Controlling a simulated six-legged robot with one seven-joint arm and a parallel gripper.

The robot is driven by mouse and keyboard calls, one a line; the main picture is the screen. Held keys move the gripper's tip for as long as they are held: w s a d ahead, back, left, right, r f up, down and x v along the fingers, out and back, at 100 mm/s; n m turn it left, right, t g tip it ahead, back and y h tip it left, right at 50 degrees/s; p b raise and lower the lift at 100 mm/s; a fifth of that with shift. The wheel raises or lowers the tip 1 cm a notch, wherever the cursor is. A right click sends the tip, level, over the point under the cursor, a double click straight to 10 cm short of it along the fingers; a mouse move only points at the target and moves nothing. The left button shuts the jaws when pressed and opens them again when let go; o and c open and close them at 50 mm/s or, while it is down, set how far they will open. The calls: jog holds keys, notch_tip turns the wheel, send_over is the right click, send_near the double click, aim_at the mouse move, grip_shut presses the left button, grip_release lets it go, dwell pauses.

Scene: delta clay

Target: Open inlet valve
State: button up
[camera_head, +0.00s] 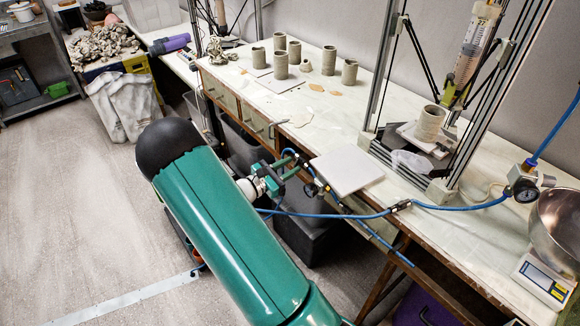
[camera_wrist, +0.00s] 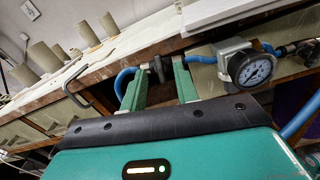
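My gripper (camera_head: 290,167) is at the front edge of the workbench, at the blue air line. In the wrist view its two green fingers (camera_wrist: 160,76) stand apart. A small dark fitting (camera_wrist: 157,69), which may be the inlet valve handle, shows between or just beyond the fingertips. I cannot tell whether the fingers touch it. A blue hose (camera_wrist: 123,82) curves beside the left finger. A round pressure gauge (camera_wrist: 250,68) on a metal body sits just right of the fingers. In the head view, dark fittings (camera_head: 313,189) lie beside the gripper, too small to read.
The workbench (camera_head: 300,105) carries several clay cylinders (camera_head: 281,66) and a pale square slab (camera_head: 347,170). An extruder frame (camera_head: 385,70) stands to the right. A blue hose (camera_head: 470,206) runs to another gauge (camera_head: 525,190). A metal bowl and scale (camera_head: 543,284) sit far right. Open floor lies left.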

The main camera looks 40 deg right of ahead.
jog(key=shift+d, duration=0.4)
grip_shut()
